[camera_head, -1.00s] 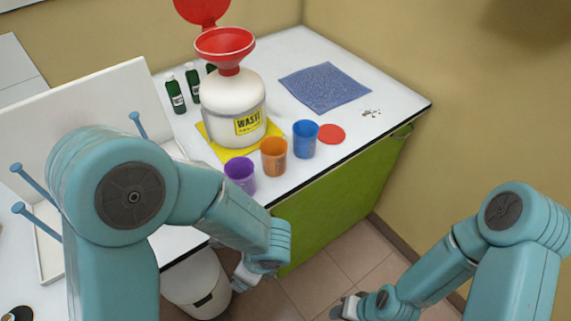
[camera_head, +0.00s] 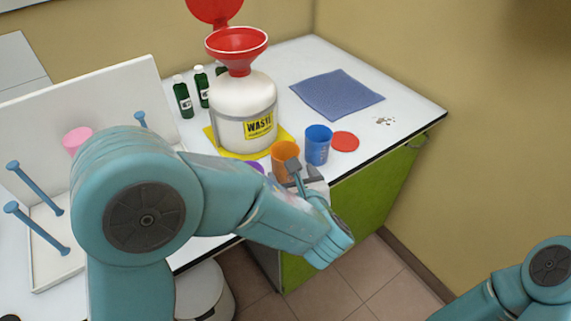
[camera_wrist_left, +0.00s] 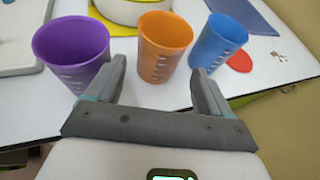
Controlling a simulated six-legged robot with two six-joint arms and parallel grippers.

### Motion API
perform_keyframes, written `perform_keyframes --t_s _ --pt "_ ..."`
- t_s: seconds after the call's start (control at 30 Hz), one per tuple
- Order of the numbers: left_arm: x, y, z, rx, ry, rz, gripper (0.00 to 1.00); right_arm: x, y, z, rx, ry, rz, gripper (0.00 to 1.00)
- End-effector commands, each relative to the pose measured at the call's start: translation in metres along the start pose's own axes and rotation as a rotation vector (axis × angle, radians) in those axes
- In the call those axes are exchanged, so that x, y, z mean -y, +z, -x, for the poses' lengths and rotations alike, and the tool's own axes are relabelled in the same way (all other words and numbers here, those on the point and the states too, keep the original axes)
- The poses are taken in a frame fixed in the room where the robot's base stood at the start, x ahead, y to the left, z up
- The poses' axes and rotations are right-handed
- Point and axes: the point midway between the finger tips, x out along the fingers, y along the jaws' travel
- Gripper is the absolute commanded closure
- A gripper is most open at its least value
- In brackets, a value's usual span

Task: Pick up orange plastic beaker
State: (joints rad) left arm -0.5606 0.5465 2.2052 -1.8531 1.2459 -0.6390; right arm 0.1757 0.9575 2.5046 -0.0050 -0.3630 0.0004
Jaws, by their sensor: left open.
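The orange plastic beaker (camera_head: 284,152) stands upright on the white table, between a purple beaker (camera_head: 258,167) and a blue beaker (camera_head: 318,146). My left gripper (camera_head: 302,172) is at the table's front edge, close in front of the orange beaker, and hides part of it in the head view. In the left wrist view the orange beaker (camera_wrist_left: 163,45) stands just beyond and between the spread fingers of the open, empty left gripper (camera_wrist_left: 159,75). The purple beaker (camera_wrist_left: 72,50) is close to the left finger and the blue beaker (camera_wrist_left: 216,42) close to the right. My right gripper is out of view.
A white waste container (camera_head: 245,105) with a red funnel (camera_head: 237,43) stands on a yellow mat (camera_head: 284,134) behind the beakers. A red disc (camera_head: 345,141) and blue cloth (camera_head: 337,94) lie to the right. Green bottles (camera_head: 183,98) stand at left. A white bin (camera_head: 204,292) is below.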

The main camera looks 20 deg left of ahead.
Motion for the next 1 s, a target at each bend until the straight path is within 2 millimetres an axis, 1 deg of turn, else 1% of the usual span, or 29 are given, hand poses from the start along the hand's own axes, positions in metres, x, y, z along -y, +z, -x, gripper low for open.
perform_keyframes --t_s 0.03,0.1,0.33,0.5,0.6,0.7,0.87,0.9,0.97,1.0 --pt "-0.002 0.0 -0.011 -0.001 0.005 0.001 0.19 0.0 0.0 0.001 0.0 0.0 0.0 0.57" --pt "-0.001 0.0 -0.022 -0.002 0.003 0.001 0.19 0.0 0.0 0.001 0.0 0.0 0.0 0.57" --pt "-0.001 0.0 -0.041 -0.002 0.001 0.0 0.19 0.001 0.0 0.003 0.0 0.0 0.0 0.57" --pt "-0.001 -0.002 -0.069 -0.003 0.001 0.0 0.19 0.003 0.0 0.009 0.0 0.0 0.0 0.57" --pt "0.0 -0.002 -0.081 -0.003 -0.002 0.0 0.19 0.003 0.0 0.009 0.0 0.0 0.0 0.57" --pt "0.0 -0.002 -0.086 -0.002 -0.003 0.0 0.19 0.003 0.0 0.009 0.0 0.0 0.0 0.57" --pt "0.0 -0.002 -0.086 -0.002 -0.004 -0.001 0.19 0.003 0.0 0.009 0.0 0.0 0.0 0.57" --pt "0.0 -0.002 -0.086 -0.002 -0.004 0.0 0.22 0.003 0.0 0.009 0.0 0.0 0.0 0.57" --pt "0.0 -0.002 -0.086 -0.002 -0.004 0.0 0.42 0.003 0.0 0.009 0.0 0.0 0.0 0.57" --pt "0.0 -0.002 -0.086 -0.002 -0.004 0.0 0.55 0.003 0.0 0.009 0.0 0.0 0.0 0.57"
